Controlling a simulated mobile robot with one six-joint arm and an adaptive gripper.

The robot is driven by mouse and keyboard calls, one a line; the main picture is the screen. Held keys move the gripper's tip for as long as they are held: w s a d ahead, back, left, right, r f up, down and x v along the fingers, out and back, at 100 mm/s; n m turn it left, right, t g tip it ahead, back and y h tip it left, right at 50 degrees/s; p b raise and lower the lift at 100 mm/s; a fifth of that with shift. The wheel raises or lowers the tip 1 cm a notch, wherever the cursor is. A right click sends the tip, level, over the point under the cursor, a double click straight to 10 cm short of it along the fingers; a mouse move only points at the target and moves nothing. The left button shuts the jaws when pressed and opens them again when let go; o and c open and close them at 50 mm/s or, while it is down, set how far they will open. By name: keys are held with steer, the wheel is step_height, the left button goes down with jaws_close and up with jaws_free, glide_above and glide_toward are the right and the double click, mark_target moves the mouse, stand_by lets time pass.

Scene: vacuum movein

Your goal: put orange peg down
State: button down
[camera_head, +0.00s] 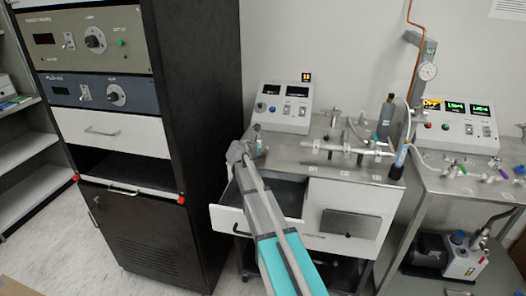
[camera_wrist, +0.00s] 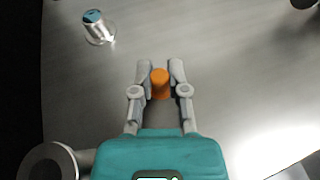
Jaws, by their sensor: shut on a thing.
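The orange peg (camera_wrist: 160,83) is between the two fingers of my gripper (camera_wrist: 160,76) in the wrist view, and the fingers are shut on it. The peg is seen from above, so I cannot tell whether its lower end touches the grey metal surface (camera_wrist: 235,70) below. In the head view my gripper (camera_head: 240,152) is at the left end of the metal bench top (camera_head: 330,165), close to a control box. The peg is hidden there behind my gripper and arm.
A small metal cylinder with a blue top (camera_wrist: 97,27) stands at the upper left in the wrist view. The control box (camera_head: 285,107) stands behind my gripper. Glass and metal fittings (camera_head: 345,148) occupy the middle of the bench. A drawer (camera_head: 232,219) below is open.

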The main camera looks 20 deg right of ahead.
steer(key=shift+f, duration=0.15)
steer(key=c, duration=0.6)
jaws_free()
steer(key=shift+c, duration=0.2)
steer(key=shift+r, duration=0.2)
steer(key=shift+s+a+r, duration=0.1)
steer(key=shift+a, duration=0.05)
steer(key=p+v, duration=0.4)
steer(key=v, duration=0.5)
steer(key=shift+s+a+r, duration=0.2)
steer(key=shift+s+a, duration=0.05)
steer(key=shift+p+v, duration=0.3)
steer(key=shift+v, duration=0.6)
steer(key=shift+f, duration=0.1)
